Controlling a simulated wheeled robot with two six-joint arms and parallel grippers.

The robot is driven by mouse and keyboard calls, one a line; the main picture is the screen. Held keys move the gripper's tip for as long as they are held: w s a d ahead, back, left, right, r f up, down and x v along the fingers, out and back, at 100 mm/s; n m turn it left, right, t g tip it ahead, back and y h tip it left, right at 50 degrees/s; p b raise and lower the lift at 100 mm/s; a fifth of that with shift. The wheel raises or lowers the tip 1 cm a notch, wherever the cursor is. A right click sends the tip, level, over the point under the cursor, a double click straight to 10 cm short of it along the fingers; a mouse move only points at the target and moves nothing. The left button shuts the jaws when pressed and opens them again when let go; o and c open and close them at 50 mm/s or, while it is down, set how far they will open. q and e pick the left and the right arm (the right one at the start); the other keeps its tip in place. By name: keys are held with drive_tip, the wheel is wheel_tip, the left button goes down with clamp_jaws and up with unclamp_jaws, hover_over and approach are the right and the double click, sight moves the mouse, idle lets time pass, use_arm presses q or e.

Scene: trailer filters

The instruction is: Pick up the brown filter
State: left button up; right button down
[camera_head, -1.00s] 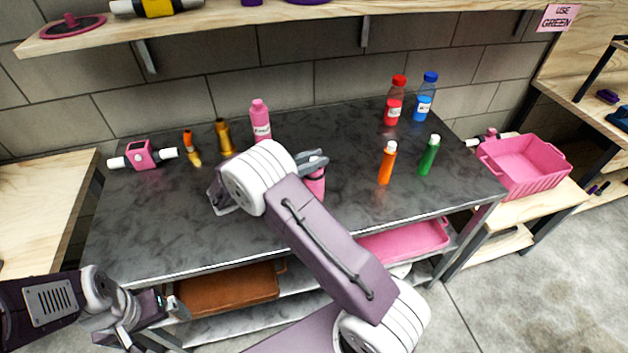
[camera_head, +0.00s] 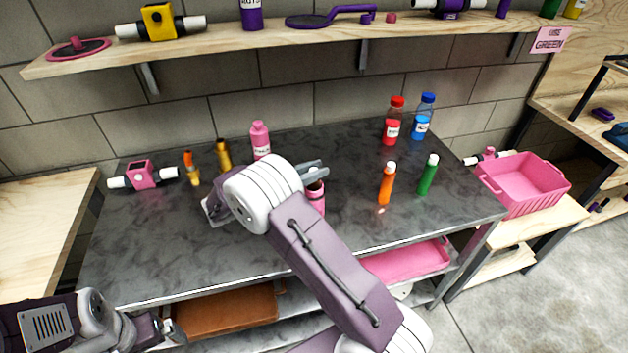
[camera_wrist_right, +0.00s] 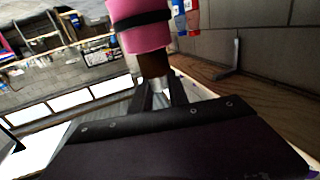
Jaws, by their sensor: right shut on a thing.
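The brown filter (camera_head: 315,186) shows between my right gripper (camera_head: 314,172) and a pink cup (camera_head: 317,202) on the dark table. In the right wrist view the brown filter (camera_wrist_right: 153,63) sticks out of the open end of the pink cup (camera_wrist_right: 141,28), which has a black band. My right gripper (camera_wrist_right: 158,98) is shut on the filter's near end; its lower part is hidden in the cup. My left gripper (camera_head: 165,328) is low at the left, in front of the table and away from the filter; its jaws are too small to judge.
On the dark table (camera_head: 345,225) stand a pink bottle (camera_head: 260,140), an orange bottle (camera_head: 387,185), a green bottle (camera_head: 428,176), red (camera_head: 392,122) and blue (camera_head: 423,118) bottles. A wooden shelf (camera_head: 300,50) overhangs behind. A pink basket (camera_head: 522,182) is at the right.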

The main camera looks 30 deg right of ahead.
wheel_tip(320, 180, up, 15)
drive_tip(key=shift+f+p, duration=0.15)
drive_tip(key=shift+p, duration=0.15)
